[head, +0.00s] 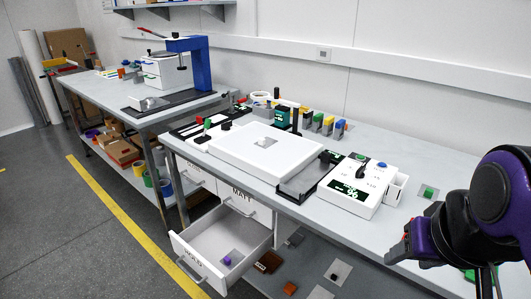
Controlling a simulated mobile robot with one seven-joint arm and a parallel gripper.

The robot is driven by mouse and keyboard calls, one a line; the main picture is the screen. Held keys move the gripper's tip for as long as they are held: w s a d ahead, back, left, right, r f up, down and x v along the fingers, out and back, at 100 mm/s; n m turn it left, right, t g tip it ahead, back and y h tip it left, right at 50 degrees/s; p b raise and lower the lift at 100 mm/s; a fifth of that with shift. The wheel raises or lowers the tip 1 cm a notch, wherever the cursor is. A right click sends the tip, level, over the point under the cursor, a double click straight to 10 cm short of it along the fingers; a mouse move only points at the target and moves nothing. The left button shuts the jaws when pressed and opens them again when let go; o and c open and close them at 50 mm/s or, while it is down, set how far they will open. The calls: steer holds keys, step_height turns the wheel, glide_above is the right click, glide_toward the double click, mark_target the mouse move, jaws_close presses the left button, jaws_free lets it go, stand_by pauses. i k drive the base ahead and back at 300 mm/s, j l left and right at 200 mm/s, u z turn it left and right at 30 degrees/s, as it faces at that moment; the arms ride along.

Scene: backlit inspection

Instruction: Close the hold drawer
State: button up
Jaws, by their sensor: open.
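The hold drawer (192,265) is white, with a bar handle (188,271) and dark lettering on its front. It is pulled well out below the near bench, at the lower left of the bench. Inside it lies a grey square piece with a small purple knob (227,261). My gripper (392,254) is at the right, over the bench's front edge, far to the right of the drawer and not touching it. It is open, and nothing shows between its fingers.
Another white drawer with MATT lettering (241,199) sits shut above the hold drawer. The bench top (310,227) carries a white light panel (240,152) and a control box (352,187). Small pieces lie on the lower shelf (310,270). Open floor (90,235) lies left of the drawer.

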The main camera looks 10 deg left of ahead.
mark_target(202, 244)
steer(key=i+j+u, duration=0.1)
steer(key=u, duration=0.8)
